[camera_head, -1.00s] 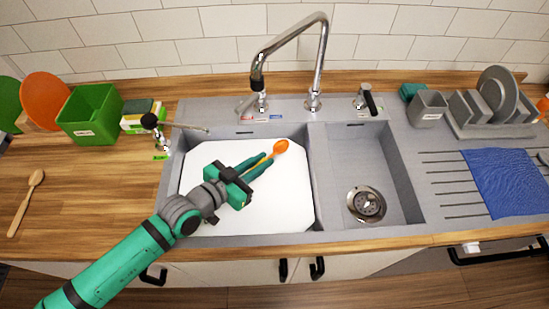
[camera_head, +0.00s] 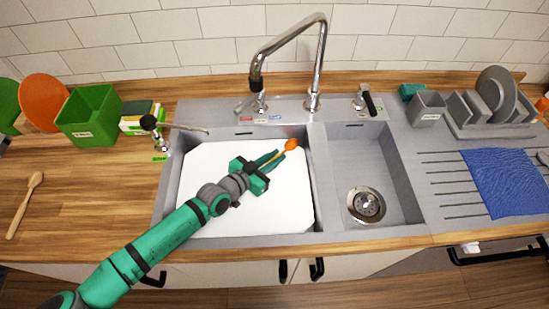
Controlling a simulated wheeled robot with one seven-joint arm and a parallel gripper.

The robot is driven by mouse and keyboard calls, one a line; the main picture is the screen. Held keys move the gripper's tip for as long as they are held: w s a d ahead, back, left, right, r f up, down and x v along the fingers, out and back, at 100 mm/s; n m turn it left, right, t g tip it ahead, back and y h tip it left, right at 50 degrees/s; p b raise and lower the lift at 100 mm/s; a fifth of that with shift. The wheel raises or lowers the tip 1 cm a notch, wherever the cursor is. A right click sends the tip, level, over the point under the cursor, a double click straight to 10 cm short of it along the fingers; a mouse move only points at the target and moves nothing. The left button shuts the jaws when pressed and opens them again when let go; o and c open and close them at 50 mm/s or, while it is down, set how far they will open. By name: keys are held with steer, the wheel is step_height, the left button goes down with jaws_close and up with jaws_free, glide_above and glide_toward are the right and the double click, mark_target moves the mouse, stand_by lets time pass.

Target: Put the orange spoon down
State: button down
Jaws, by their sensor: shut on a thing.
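The orange spoon (camera_head: 290,145) has its bowl pointing up and right, over the right part of the white board or surface (camera_head: 215,205) in the left basin. My gripper (camera_head: 275,159) is shut on the spoon's handle, with the bowl sticking out past the green fingertips. Part of the handle is hidden by the fingers. Whether the spoon touches the white surface or hangs above it I cannot tell.
The right basin (camera_head: 355,155) is empty, with a drain. A wooden spoon (camera_head: 22,205) lies on the left counter. A blue cloth (camera_head: 505,180) lies on the drainboard.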

steer(key=shift+f, duration=0.2)
steer(key=shift+f, duration=0.6)
steer(key=c, duration=1.7)
jaws_free()
steer(key=shift+c, duration=0.2)
steer(key=shift+r, duration=0.5)
steer(key=shift+s+a+r, duration=0.2)
steer(key=shift+a, duration=0.05)
steer(key=v, duration=1.1)
steer(key=shift+s, duration=0.15)
steer(key=shift+a+r, duration=0.1)
